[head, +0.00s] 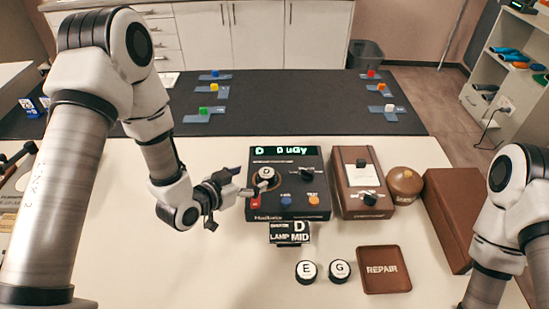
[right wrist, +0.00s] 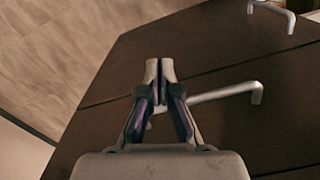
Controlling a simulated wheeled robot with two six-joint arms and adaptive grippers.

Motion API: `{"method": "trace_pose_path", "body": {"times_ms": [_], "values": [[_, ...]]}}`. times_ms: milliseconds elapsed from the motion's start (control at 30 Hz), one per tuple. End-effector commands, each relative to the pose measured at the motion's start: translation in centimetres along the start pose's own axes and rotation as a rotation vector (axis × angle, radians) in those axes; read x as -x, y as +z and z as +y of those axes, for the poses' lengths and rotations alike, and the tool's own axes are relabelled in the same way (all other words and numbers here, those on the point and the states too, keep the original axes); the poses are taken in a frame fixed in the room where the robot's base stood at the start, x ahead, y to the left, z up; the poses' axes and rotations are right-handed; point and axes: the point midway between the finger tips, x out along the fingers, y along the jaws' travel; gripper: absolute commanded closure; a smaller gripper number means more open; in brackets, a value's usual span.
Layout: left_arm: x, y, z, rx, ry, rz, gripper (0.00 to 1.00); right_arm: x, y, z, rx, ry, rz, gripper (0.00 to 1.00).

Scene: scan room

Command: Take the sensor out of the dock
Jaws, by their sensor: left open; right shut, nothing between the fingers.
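The dock is a round seat at the upper left of a dark console (head: 290,207) with a lit green display. The sensor, a round puck with a white top marked D (head: 266,174), sits in it. My left gripper (head: 249,181) is open just left of the sensor, its fingers pointing right towards it; I cannot tell whether a fingertip touches it. My right gripper (right wrist: 160,70) is shut and empty in the right wrist view, in front of dark brown panels with metal handles. It is outside the head view.
A card (head: 289,239) reading D and LAMP MID stands before the console. Pucks E (head: 306,271) and G (head: 340,269) lie in front, beside the brown REPAIR tray (head: 398,283). A brown device (head: 362,203), round brown pot (head: 404,186) and brown box (head: 448,215) stand right.

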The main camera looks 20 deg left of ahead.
Motion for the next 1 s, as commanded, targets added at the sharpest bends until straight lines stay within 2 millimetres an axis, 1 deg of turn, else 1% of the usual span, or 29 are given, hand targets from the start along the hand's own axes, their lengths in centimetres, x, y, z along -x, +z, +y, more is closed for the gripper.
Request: {"method": "trace_pose_path", "body": {"times_ms": [267,333,433,533,700,767,800,900,1000], "values": [[-3.7,0.0,0.2,-0.003,0.003,-0.001,0.20,1.4,0.1,0.0,0.000,0.000,-0.003,1.00],[-5.0,0.2,0.3,-0.003,0.004,-0.001,0.20,2.1,0.1,0.0,0.000,0.000,-0.003,1.00],[-6.7,0.3,0.2,-0.002,0.002,0.000,0.20,2.3,0.1,0.0,0.000,0.000,-0.002,1.00],[-7.4,0.5,0.2,0.000,0.001,-0.001,0.20,2.3,0.1,0.0,0.000,0.000,-0.002,1.00],[-7.4,0.5,0.1,0.000,0.001,-0.001,0.20,2.2,0.1,0.0,0.000,0.000,-0.002,1.00],[-7.4,0.5,0.1,0.000,0.001,0.000,0.41,2.2,0.1,0.0,0.000,0.000,-0.002,1.00],[-7.4,0.5,0.1,0.000,0.001,0.000,0.55,2.2,0.1,0.0,0.000,0.000,-0.002,1.00],[-7.4,0.5,0.1,0.000,0.001,-0.001,0.87,2.2,0.1,0.0,0.000,0.000,-0.002,1.00],[-7.4,0.6,0.1,0.000,0.001,-0.001,0.87,2.2,0.1,0.0,0.000,0.000,-0.002,1.00]]}}
